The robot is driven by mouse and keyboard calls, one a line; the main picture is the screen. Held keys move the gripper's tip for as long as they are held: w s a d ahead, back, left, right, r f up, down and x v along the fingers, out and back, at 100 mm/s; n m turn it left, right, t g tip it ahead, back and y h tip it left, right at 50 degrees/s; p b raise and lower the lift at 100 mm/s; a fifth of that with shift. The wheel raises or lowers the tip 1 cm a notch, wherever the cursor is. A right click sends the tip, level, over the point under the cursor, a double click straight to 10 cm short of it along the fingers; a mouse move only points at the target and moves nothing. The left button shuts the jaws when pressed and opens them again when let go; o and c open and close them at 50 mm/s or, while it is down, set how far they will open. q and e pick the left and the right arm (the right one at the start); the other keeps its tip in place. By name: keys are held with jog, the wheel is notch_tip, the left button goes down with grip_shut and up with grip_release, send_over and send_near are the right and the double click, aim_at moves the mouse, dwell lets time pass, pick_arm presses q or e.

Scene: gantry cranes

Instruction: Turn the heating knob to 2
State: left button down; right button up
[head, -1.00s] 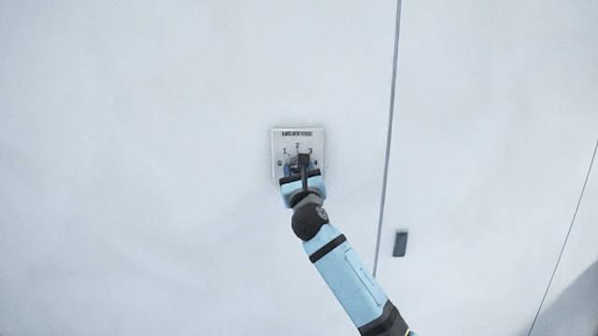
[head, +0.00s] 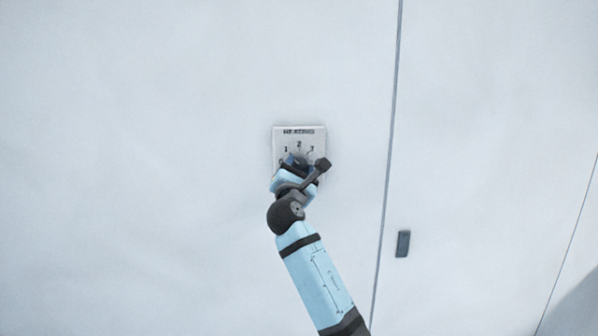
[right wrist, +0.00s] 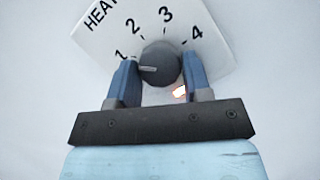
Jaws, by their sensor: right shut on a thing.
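The heating panel (head: 299,133) is a white square plate on the wall, with printed numbers. Its round dark grey knob (right wrist: 161,64) shows in the right wrist view. The knob's white pointer line faces left in that view, slightly below the tick of the 1. The numbers 1 to 4 curve around the knob. My right gripper (right wrist: 162,78) has its two blue fingers on either side of the knob, shut on it. In the head view my right gripper (head: 297,164) covers the knob and the panel's lower part. My left gripper is out of view.
A small orange-white light (right wrist: 180,92) glows beside the knob, near the right finger. A small dark grey block (head: 402,244) is on the wall to the right, past a long vertical seam (head: 388,168). The wall around the panel is bare.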

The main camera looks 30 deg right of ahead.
jog(key=m+g, duration=0.1)
jog(key=m, duration=0.2)
jog(key=m+g+h, duration=0.1)
jog(key=m, duration=0.2)
jog(key=shift+w+a+r+g, duration=0.1)
jog(key=shift+a+g, duration=0.05)
jog(key=shift+g, duration=0.25)
jog(key=m+g+p, duration=0.1)
jog(key=m, duration=0.2)
jog(key=shift+r+m+g, duration=0.1)
jog(key=shift+m+g, duration=0.2)
jog(key=shift+m, duration=0.4)
jog(key=o, duration=0.9)
jog(key=v, duration=0.4)
jog(key=b+v, duration=0.1)
jog(key=v, duration=0.8)
jog(key=shift+s+a+r, duration=0.2)
jog(key=shift+s+a, duration=0.1)
